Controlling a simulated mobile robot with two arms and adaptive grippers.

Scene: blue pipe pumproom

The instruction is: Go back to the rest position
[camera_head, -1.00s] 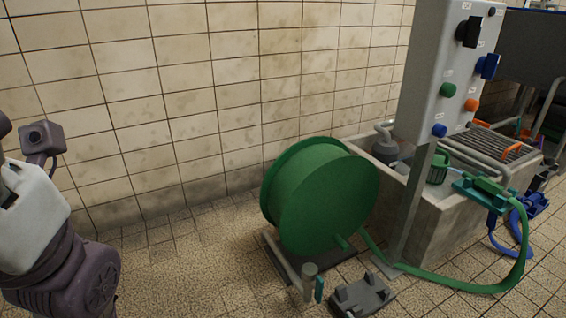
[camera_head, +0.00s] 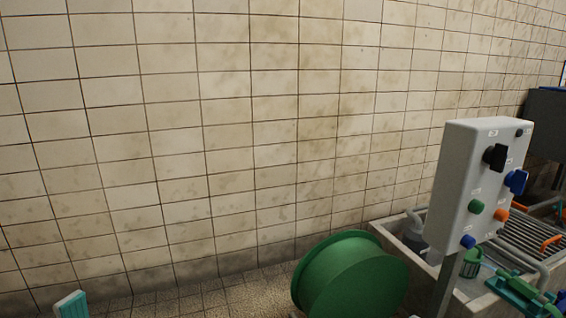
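Only a small teal and light-grey piece, which looks like a fingertip of my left gripper (camera_head: 72,305), shows at the bottom left edge. The rest of that gripper is below the picture, so its opening and anything it holds are hidden. It is beside the tiled wall and well to the left of the green reel.
A green hose reel (camera_head: 350,278) stands at the bottom middle. Right of it are a grey control panel (camera_head: 483,180) with coloured knobs and a concrete trough (camera_head: 383,232) with a grate (camera_head: 530,240). The tiled wall (camera_head: 230,130) fills the back.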

